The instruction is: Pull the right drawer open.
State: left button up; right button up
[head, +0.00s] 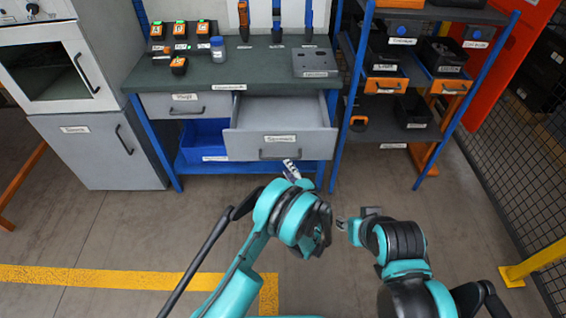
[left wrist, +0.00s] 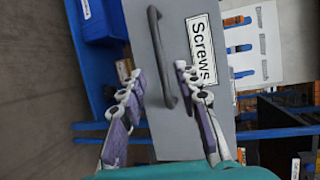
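The right drawer (head: 280,140), grey with a "Screws" label, stands pulled out from under the workbench, and its inside shows from above. Its dark bar handle (head: 281,153) is on the front face; in the left wrist view the handle (left wrist: 162,58) runs between the fingers. My left gripper (head: 291,170) is at the drawer front near the handle. In the left wrist view the left gripper (left wrist: 155,85) has its fingers apart, one on each side of the handle, with gaps to it. My right gripper (head: 347,224) is low, away from the drawer; its finger opening is unclear.
The left drawer (head: 185,105) is closed beside it. A blue bin (head: 203,141) sits on the shelf below. The workbench (head: 255,68) carries orange devices and a grey plate. A shelf rack (head: 400,110) stands right, a cabinet (head: 100,150) left. The floor in front is clear.

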pick_arm(q)
jog(key=v, duration=0.4)
dwell(0.4)
jog(key=s+a+r+n+g+h, duration=0.1)
jog(key=s+a+r+n+g, duration=0.2)
jog(key=a+r, duration=0.5)
jog(key=s+a+r+n+g+h, duration=0.1)
jog(key=s+a+r+n+g, duration=0.2)
jog(key=a+r, duration=0.5)
jog(key=s+a+r+n+h, duration=0.1)
jog(key=s+a+n+h, duration=0.1)
jog(key=s, duration=0.9)
jog(key=s+a+r+n+g+h, duration=0.1)
jog(key=s+a+n, duration=0.3)
jog(key=s, duration=0.8)
jog(key=shift+a+r+n+g+h, duration=0.35)
jog(key=shift+r+n+h, duration=0.3)
jog(key=shift+n, duration=0.55)
